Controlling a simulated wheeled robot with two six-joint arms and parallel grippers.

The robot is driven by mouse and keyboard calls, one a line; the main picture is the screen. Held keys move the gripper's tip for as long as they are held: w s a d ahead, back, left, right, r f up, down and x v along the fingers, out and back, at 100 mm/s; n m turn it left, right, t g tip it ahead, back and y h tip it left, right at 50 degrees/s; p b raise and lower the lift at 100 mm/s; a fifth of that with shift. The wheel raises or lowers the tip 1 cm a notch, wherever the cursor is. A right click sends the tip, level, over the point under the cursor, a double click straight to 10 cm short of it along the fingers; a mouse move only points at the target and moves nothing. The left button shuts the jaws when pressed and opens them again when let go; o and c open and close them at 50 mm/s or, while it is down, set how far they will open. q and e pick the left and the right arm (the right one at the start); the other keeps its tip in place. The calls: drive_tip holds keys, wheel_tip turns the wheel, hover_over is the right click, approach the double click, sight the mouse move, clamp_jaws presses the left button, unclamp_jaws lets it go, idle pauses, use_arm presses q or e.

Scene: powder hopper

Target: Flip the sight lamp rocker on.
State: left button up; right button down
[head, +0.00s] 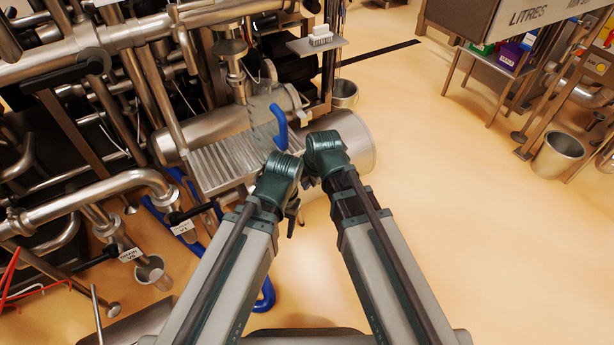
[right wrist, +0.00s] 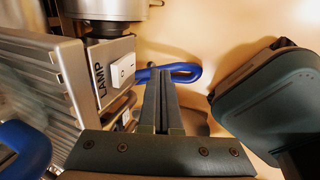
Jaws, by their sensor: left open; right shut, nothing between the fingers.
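The sight lamp rocker (right wrist: 123,70) is a small white switch on a light plate marked LAMP (right wrist: 99,80), on the end of a ribbed metal housing, in the right wrist view. Which way it is tipped is unclear. My right gripper (right wrist: 161,76) is shut and empty, its fingertips just right of the rocker with a small gap apparent. In the head view my right gripper (head: 308,183) is mostly hidden by its wrist. My left gripper (head: 291,218) is open, lower and close beside it. The rocker is hidden in the head view.
A ribbed metal housing (head: 228,163) and a blue handle (head: 280,128) lie just left of my wrists. A large steel cylinder (head: 347,145) is behind them. A blue hose (right wrist: 182,72) runs beyond my right fingertips. Open floor lies to the right.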

drive_tip(key=s+d+r+p, duration=0.3)
drive_tip(key=s+r+p, duration=0.2)
drive_tip(key=r+p, duration=0.3)
drive_tip(key=shift+s+r, duration=0.2)
drive_tip(key=shift+s, duration=0.05)
idle(0.4)
drive_tip(key=s+d+f+m+g+h, duration=0.2)
drive_tip(key=s+m, duration=0.6)
drive_tip(key=m, duration=1.2)
wheel_tip(320, 180, up, 18)
drive_tip(key=g+h+p, duration=0.1)
drive_tip(key=p, duration=1.6)
drive_tip(key=shift+d, duration=0.25)
drive_tip(key=shift+w+f, duration=0.1)
drive_tip(key=shift+f, duration=0.05)
